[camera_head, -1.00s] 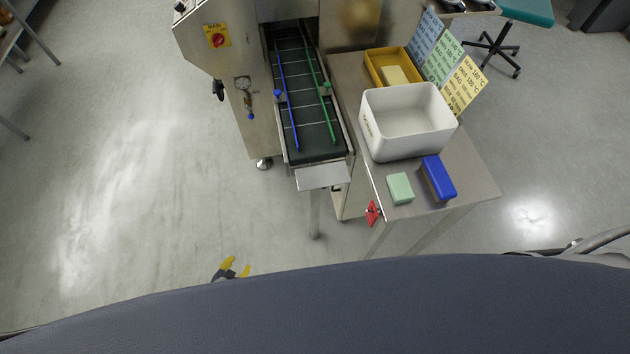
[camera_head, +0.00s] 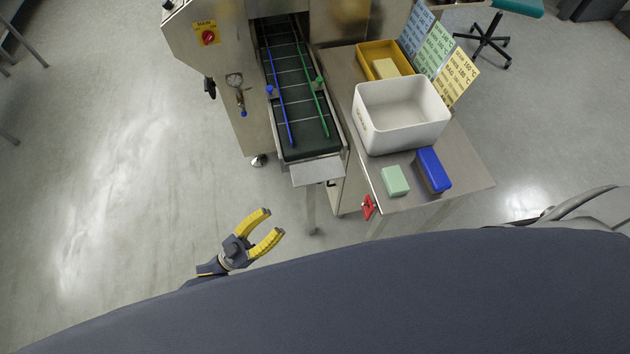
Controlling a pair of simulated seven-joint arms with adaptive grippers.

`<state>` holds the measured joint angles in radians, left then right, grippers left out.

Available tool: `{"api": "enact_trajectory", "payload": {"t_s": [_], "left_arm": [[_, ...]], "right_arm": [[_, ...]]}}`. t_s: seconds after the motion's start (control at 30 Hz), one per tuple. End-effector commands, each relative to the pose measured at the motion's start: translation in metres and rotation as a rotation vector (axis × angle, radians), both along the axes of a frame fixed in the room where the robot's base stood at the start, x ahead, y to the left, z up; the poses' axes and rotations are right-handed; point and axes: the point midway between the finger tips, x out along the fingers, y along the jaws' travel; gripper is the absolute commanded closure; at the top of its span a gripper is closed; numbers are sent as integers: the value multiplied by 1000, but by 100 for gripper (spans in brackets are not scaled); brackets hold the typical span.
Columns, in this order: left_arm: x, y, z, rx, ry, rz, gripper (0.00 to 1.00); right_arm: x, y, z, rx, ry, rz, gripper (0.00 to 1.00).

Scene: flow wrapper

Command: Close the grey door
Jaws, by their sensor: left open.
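My left gripper (camera_head: 275,221) is open and empty, with yellow fingers spread. It is over the floor at the lower middle, in front of the steel wrapper machine (camera_head: 240,130) and apart from it. I cannot make out a surface that is clearly the grey door; a narrow pale panel (camera_head: 349,186) shows between the conveyor and the side table, partly hidden. My right gripper is not in view.
The conveyor (camera_head: 307,150) has blue and green guide rails. The side table (camera_head: 465,178) holds a white bin (camera_head: 400,140), yellow tray (camera_head: 366,64), green block (camera_head: 395,181) and blue block (camera_head: 433,169). A red part (camera_head: 367,207) sits at its front corner.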

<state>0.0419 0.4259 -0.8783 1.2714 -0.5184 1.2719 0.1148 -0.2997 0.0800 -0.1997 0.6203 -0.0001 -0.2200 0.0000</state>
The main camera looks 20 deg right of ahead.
Motion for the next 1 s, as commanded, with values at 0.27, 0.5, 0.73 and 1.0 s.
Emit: {"api": "enact_trajectory", "payload": {"t_s": [0.27,0.5,0.73,1.0], "left_arm": [[12,-31,15,-7,0,-1,58],[26,-69,31,-4,0,-1,58],[40,-104,47,-5,0,-1,58],[51,-134,60,-3,1,0,58]], "right_arm": [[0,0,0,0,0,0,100],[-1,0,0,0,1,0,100],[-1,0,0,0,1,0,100],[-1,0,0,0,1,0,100]]}}
